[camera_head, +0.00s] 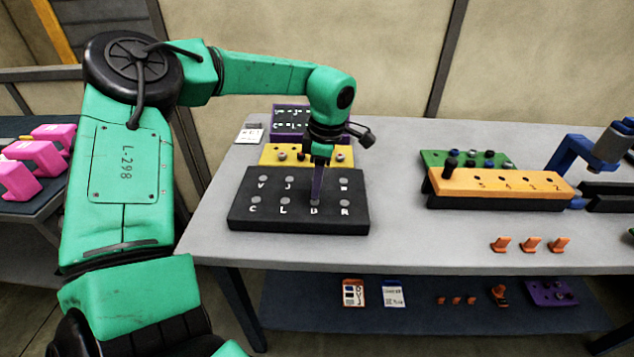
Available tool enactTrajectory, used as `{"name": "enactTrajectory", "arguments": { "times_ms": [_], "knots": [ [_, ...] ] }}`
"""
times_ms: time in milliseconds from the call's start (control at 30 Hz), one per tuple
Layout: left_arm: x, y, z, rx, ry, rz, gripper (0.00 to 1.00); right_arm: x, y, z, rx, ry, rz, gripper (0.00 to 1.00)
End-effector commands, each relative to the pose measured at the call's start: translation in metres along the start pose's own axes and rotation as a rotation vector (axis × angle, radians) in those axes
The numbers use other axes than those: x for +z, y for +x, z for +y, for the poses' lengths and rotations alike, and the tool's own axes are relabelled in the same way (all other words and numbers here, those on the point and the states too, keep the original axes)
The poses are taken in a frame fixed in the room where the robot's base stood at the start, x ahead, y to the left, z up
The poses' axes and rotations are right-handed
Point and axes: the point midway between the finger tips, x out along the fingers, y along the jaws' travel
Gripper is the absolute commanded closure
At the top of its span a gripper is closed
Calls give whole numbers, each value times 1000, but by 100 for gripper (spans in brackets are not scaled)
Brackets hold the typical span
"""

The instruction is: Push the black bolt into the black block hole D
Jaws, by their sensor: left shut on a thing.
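The black block (245,213) lies near the left end of the grey table, with two rows of lettered grey holes on its top. Hole D (314,203) is in its front row, between the holes marked L and R. My left gripper (317,186) points straight down over the block, its narrow fingers just behind hole D. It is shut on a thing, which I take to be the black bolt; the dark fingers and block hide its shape. I cannot tell whether the bolt touches the hole. My right gripper is not in view.
A yellow block (270,153) and a purple block (286,113) stand behind the black block. An orange block (500,188) with a dark bolt (450,168) and a green block (435,156) stand to the right. Several orange pieces (531,244) lie in front; the table between is clear.

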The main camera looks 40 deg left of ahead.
Motion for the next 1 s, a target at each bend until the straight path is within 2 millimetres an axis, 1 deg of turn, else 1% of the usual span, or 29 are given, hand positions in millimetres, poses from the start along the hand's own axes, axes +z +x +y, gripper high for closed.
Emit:
{"name": "enactTrajectory", "arguments": {
  "times_ms": [500, 733, 767, 800, 833, 1000],
  "knots": [
    [3, 24, 0, -1, 0, 0, 100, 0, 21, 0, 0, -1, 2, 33],
    [3, 23, 0, 0, 0, 0, 100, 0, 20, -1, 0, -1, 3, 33],
    [3, 23, 0, 0, 0, 0, 61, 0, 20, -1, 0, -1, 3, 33],
    [3, 23, 0, 0, 0, 0, 46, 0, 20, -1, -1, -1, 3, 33],
    [3, 23, 0, 0, 0, 0, 34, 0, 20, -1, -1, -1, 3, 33],
    [3, 23, 0, 0, 0, 0, 34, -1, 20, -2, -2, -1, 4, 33]
  ]
}}
